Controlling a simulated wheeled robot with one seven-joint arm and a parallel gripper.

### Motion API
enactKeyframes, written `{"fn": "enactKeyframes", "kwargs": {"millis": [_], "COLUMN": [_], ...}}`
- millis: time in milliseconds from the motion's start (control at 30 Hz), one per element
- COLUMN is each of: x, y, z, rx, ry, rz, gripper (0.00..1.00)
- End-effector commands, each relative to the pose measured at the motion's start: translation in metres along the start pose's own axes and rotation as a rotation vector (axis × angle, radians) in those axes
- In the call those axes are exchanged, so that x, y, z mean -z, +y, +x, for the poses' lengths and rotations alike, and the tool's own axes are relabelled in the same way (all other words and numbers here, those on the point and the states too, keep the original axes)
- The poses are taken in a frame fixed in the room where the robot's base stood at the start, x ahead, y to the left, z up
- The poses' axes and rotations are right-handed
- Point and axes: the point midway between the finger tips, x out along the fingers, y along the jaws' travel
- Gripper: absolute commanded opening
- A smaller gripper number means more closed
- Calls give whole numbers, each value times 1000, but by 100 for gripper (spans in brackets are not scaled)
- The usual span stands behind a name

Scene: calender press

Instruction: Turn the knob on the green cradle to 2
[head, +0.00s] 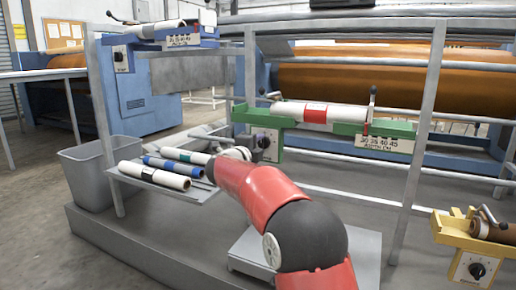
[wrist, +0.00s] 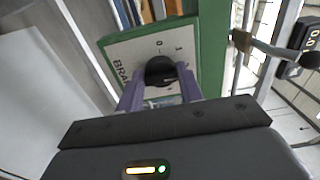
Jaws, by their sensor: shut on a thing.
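The green cradle (head: 330,127) is mounted on the grey rail frame in the head view and holds a white roll with a red label (head: 315,113). Its pale plate with the black knob (head: 263,142) hangs at its left end. In the wrist view the knob (wrist: 160,69) sits on the plate (wrist: 121,55), which has partly readable "BRA" lettering and small marks above the knob. My gripper (wrist: 160,76) has its two purple fingers on either side of the knob, shut on it. I cannot tell which mark the knob points to.
A yellow cradle (head: 452,232) with its own knob is at the lower right, and a blue cradle (head: 175,36) is at the upper left. Several rolls lie on a grey shelf (head: 205,197) beside a grey bin (head: 90,172). A lever (wrist: 265,47) is right of the plate.

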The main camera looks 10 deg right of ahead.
Motion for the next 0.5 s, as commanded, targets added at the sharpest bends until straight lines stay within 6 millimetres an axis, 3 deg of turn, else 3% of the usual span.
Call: {"fn": "enactKeyframes", "kwargs": {"millis": [333,367,500], "x": [0,0,0], "y": [2,3,2], "z": [0,0,0], "rx": [-4,-4,-3], "ry": [1,1,1], "rz": [1,0,0], "gripper": [14,39,57]}}
